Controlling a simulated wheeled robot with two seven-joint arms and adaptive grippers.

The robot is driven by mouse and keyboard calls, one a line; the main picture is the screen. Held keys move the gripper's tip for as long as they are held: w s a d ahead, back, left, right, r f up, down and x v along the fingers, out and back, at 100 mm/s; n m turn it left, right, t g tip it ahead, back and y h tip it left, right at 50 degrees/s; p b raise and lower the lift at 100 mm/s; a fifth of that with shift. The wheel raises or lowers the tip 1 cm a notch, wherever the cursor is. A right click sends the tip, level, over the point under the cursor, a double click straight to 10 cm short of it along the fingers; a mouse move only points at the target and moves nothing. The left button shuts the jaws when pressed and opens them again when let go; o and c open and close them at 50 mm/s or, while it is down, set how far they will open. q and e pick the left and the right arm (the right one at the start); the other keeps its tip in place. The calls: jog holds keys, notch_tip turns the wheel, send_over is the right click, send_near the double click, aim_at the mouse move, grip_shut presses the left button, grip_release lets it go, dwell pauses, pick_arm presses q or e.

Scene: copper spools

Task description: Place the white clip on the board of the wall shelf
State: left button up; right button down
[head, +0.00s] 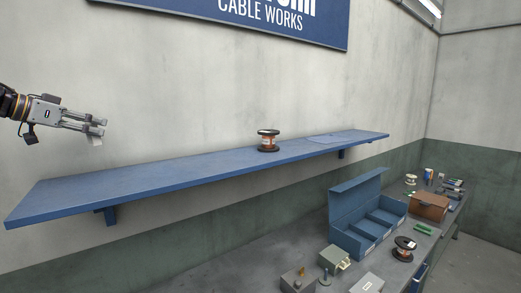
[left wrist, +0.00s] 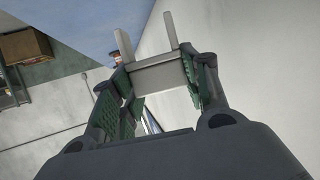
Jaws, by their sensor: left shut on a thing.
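The white clip (head: 95,140) is in my left gripper (head: 97,128), at the upper left of the head view. In the left wrist view the clip (left wrist: 160,76) sits between the two green-padded fingers, with two prongs pointing away from the palm. The fingers are shut on it. The blue board of the wall shelf (head: 120,184) runs across the head view, and the gripper with the clip is above its left part, apart from it. The board also shows at the upper left of the left wrist view (left wrist: 75,28). My right gripper is in neither view.
A copper spool (head: 268,140) stands on the board right of the middle, and a flat blue piece (head: 325,139) lies farther right. The board's left half is clear. Below, a workbench holds an open blue box (head: 350,241), another spool (head: 404,247) and a brown box (head: 429,206).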

pick_arm(q)
jog(key=shift+w+f, duration=0.15)
jog(key=shift+f, duration=0.5)
notch_tip(320, 180, down, 5)
jog(key=shift+p, duration=0.35)
jog(key=shift+f, duration=0.1)
jog(key=shift+f, duration=1.8)
